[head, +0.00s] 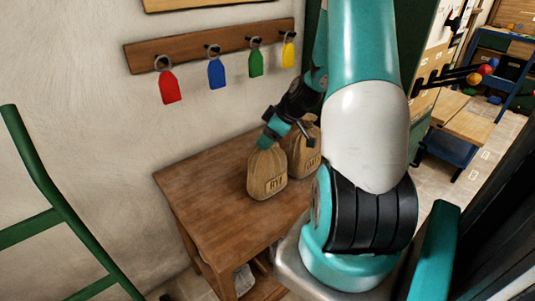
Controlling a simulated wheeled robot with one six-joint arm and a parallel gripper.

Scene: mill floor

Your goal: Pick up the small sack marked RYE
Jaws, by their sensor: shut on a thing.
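The small sack marked RYE (267,177) stands upright on the wooden table (205,185). The sack's base looks to be on or very close to the tabletop; I cannot tell which. A second tan sack (304,158) stands just behind it to the right. Its label is partly hidden by my arm.
A wall rack above the table holds red (170,86), blue (216,73), green (256,63) and yellow (288,54) tags. A green metal frame (60,215) stands at left. The table's left part is clear. My arm hides its right side.

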